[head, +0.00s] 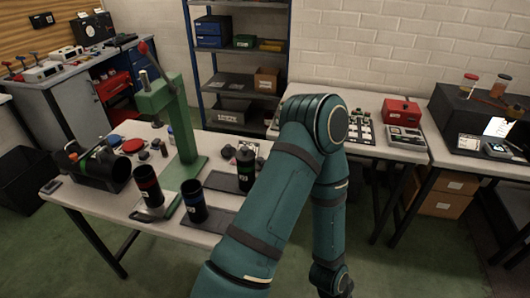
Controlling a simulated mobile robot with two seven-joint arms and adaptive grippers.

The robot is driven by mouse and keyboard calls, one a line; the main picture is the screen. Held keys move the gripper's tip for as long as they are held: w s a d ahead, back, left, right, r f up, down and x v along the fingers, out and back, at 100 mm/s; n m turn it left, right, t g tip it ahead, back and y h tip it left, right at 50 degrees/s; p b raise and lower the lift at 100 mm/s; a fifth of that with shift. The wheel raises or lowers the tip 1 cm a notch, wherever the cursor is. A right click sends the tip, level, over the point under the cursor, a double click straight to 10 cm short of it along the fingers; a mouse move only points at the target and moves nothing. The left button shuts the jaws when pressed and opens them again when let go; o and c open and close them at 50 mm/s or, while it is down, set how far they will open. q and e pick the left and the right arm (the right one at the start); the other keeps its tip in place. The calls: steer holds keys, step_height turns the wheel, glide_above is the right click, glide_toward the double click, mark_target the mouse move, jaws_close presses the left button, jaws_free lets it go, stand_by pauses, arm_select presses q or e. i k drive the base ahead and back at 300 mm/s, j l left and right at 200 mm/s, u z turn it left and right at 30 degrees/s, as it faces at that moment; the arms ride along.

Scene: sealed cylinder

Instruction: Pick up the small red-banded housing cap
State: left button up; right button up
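Several small dark round pieces, cap-like, lie near the table's back, left of the green press; one is a dark piece (156,144). The pieces are too small to tell which is the small red-banded cap. One teal arm of mine rises from the bottom and bends down at the right. Neither gripper shows.
A green press (183,125) stands upright on the worktable (165,237). My arm hides the worktable's right end. Behind are a shelf rack (230,80) and a side table with a red box (400,111).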

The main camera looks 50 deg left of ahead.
mark_target(229, 151)
steer(key=i+l, duration=0.3)
steer(key=i, duration=0.2)
steer(key=i+l+u, duration=0.15)
steer(key=i+l, duration=0.15)
steer(key=i, duration=0.15)
steer(key=i+u, duration=0.2)
steer(key=u, duration=0.3)
steer(key=i+u, duration=0.2)
steer(key=u, duration=0.25)
steer(key=i+l+u, duration=0.15)
steer(key=u, duration=0.35)
steer(key=i+u, duration=0.15)
steer(key=u, duration=0.25)
steer(key=i+l+u, duration=0.1)
steer(key=u, duration=0.35)
steer(key=i+l+u, duration=0.15)
steer(key=u, duration=0.25)
steer(key=i+l+u, duration=0.1)
steer(key=u, duration=0.35)
steer(key=i+l+u, duration=0.1)
steer(key=l+u, duration=0.45)
steer(key=u, duration=0.3)
